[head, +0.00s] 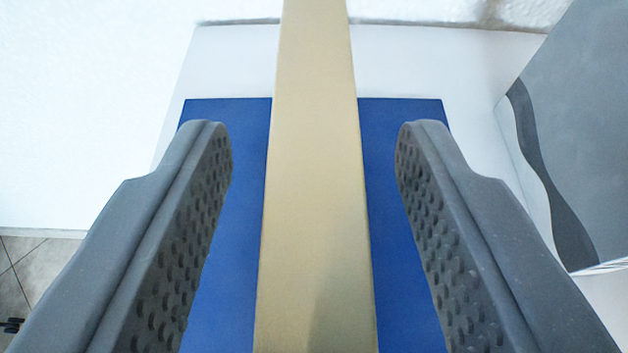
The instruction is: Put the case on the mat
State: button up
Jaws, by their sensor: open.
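A long, narrow, tan-yellow case (314,190) stands between my fingers and runs from the bottom of the picture past its top edge. It is over the blue mat (405,200), which shows on both sides of it. My gripper (314,140) is open, with one finger to the left of the case and one to the right. There is a clear gap on each side, and neither finger touches the case. The lower end of the case is cut off by the picture, and I cannot see its contact with the mat.
The mat lies on a white surface (430,65) with a white wall behind. A large grey box (585,110) with a dark wavy band stands close on the right, beyond the right finger. Tiled floor (22,265) shows at the lower left.

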jog(key=v, duration=1)
jog(key=shift+r, duration=0.1)
